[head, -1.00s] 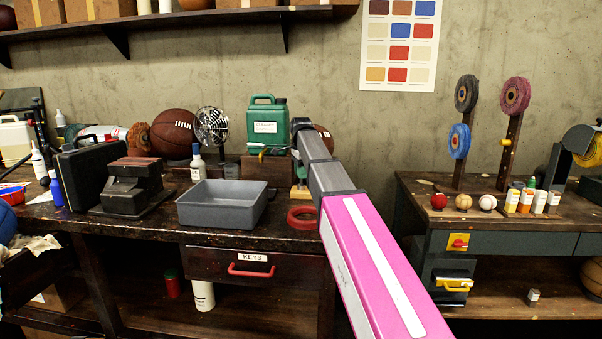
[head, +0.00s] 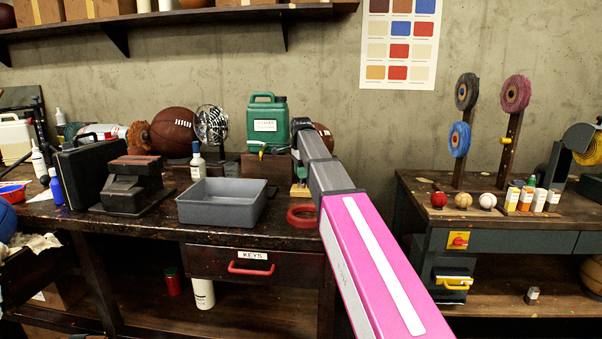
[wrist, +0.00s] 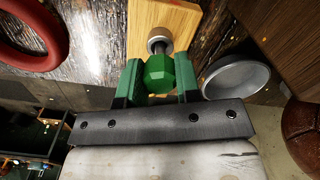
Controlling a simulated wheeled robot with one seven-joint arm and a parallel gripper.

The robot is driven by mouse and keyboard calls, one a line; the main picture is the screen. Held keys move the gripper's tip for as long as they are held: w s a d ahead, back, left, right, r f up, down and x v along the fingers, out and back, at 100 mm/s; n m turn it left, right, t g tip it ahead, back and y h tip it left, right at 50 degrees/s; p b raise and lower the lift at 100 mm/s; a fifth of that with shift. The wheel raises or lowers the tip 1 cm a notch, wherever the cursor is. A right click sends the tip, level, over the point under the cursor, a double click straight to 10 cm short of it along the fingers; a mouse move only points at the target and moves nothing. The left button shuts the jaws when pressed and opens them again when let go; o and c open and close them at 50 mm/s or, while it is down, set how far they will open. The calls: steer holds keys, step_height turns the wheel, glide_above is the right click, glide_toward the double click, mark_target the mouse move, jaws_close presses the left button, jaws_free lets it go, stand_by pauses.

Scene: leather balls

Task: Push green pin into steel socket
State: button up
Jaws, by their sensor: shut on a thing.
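The green pin (wrist: 158,73) has a faceted green head and sits between the two green fingertips of my gripper (wrist: 159,82) in the wrist view. The fingers are shut on it. A short grey shank shows beyond the head and runs to the steel socket (wrist: 160,40), a round metal collar on a light wooden block (wrist: 184,17). The shank's end meets the collar in the picture; how deep it sits cannot be told. In the head view the wooden block (head: 300,192) stands on the left bench, below the end of my arm, which hides most of the pin and socket.
A red ring (head: 301,216) lies just in front of the block; it also shows in the wrist view (wrist: 35,50). A round metal dish (wrist: 235,77) is close beside my gripper. A grey tray (head: 222,204) stands left, and a green canister (head: 267,122) behind.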

steer(key=shift+f, duration=0.45)
steer(key=o, duration=1)
steer(key=shift+c, duration=0.2)
step_height(320, 180, up, 10)
steer(key=shift+r, duration=0.4)
